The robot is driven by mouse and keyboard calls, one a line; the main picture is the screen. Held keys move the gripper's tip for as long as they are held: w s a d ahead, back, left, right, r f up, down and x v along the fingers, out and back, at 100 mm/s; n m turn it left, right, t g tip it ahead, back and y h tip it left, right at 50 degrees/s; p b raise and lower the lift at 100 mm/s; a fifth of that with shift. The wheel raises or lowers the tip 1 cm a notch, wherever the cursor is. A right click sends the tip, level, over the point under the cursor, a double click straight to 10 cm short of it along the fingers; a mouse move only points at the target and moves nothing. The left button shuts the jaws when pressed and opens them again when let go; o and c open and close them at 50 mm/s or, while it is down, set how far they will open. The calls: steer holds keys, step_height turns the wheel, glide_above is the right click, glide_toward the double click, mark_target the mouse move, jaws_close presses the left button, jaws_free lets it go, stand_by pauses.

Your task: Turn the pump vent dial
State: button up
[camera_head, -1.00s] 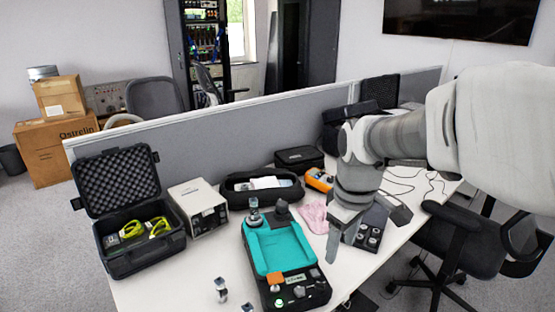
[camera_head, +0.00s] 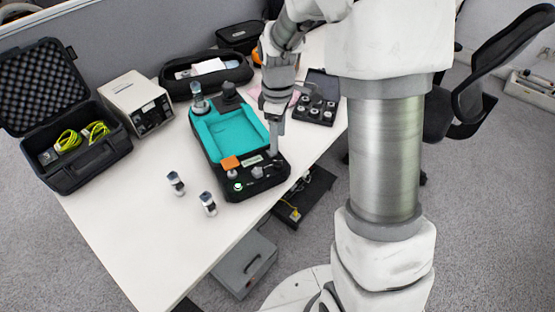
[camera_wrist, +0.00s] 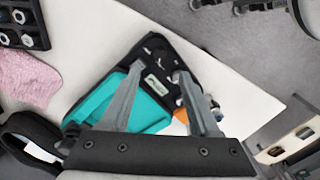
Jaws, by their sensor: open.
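The black device (camera_head: 215,178) with a teal tray (camera_head: 232,130) lies on the white table. Its front panel holds an orange block (camera_head: 230,162), a green-lit button (camera_head: 238,187) and small grey knobs, one a grey knob (camera_head: 257,172). I cannot tell which control is the pump vent dial. My gripper (camera_head: 274,150) points down over the panel's right end. In the wrist view my gripper (camera_wrist: 158,72) is open, its two fingers apart above the panel with nothing between them; the teal tray (camera_wrist: 150,112) is partly hidden behind a finger. Contact with a knob cannot be told.
Two small metal-topped vials (camera_head: 176,183) stand left of the device. A black foam case (camera_head: 75,150), a white instrument box (camera_head: 135,103), a black pouch (camera_head: 205,72) and a tray of round parts (camera_head: 315,108) surround it. The table's front left is clear.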

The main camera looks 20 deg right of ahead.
mark_target(278, 164)
step_height(278, 164, down, 9)
steer(key=shift+f+b, duration=0.1)
steer(key=shift+b, duration=0.6)
jaws_close()
